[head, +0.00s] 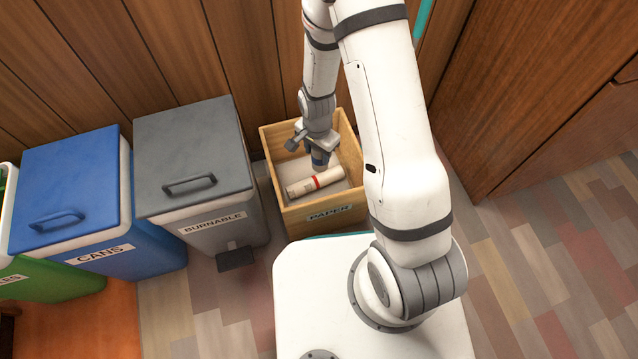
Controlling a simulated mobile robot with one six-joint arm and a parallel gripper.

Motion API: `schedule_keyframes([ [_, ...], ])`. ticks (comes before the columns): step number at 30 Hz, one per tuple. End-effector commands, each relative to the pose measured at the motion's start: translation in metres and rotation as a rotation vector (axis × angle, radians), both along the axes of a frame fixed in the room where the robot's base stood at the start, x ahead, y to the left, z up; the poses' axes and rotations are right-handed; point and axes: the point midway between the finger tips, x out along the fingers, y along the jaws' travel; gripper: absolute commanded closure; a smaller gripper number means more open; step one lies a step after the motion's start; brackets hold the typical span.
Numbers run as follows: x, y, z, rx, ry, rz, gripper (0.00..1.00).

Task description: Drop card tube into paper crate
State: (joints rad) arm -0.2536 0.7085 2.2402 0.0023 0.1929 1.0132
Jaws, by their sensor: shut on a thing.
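The card tube (302,188) is a whitish cylinder with a red band, in the head view. It lies slanted across my gripper's tip, within the outline of the crate's opening. My gripper (320,166) points down over the crate and is shut on the tube; the fingertips are small and partly hidden. The paper crate (337,213) is an open wooden box with a "PAPER" label on its front, standing against the wooden wall. I cannot tell how high the tube is above the crate's floor.
A grey-lidded burnable bin (222,226) stands just left of the crate, with a pedal at its front. A blue cans bin (110,252) and a green bin (62,287) are further left. A wooden cabinet (545,95) is at the right. The tiled floor at the right is clear.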

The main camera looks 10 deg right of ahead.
Motion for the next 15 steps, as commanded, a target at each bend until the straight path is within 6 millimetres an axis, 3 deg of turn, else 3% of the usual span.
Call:
schedule_keyframes([
  [4,0.0,0.0001,0.0008,0.0,0.0,0.001,0.77],
  [5,0.0,0.0001,0.0008,0.0,0.0,0.001,0.55],
  [15,-0.0002,0.0004,0.0007,0.0,0.0,0.001,0.31],
])
